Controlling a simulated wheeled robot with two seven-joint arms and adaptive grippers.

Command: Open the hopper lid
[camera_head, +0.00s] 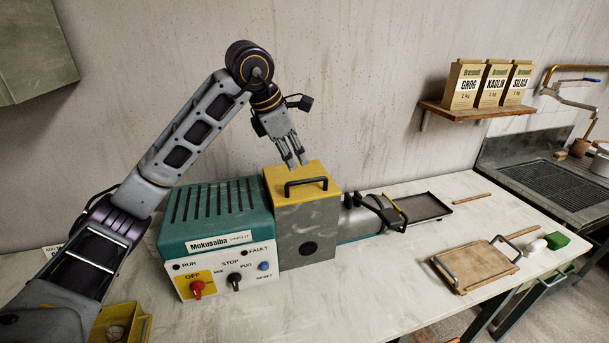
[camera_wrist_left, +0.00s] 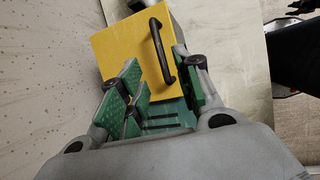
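The hopper lid (camera_head: 300,185) is a yellow plate with a black bar handle (camera_head: 306,183). It lies flat and closed on the grey hopper box (camera_head: 308,228) of the teal Mokusaiba machine (camera_head: 212,207). My left gripper (camera_head: 294,164) points down at the lid's back edge, behind the handle. In the left wrist view, the green-padded fingers (camera_wrist_left: 158,72) stand apart with nothing gripped. The yellow lid (camera_wrist_left: 125,52) and its handle (camera_wrist_left: 162,52) show beyond them. Whether a fingertip touches the lid I cannot tell. My right gripper is out of view.
The machine's front panel (camera_head: 222,277) has a red knob (camera_head: 197,289). A dark tray (camera_head: 428,206) and a handled board (camera_head: 476,266) lie to the right. A yellow bin (camera_head: 118,323) stands at lower left. The wall (camera_head: 360,80) is close behind; the table's front middle is clear.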

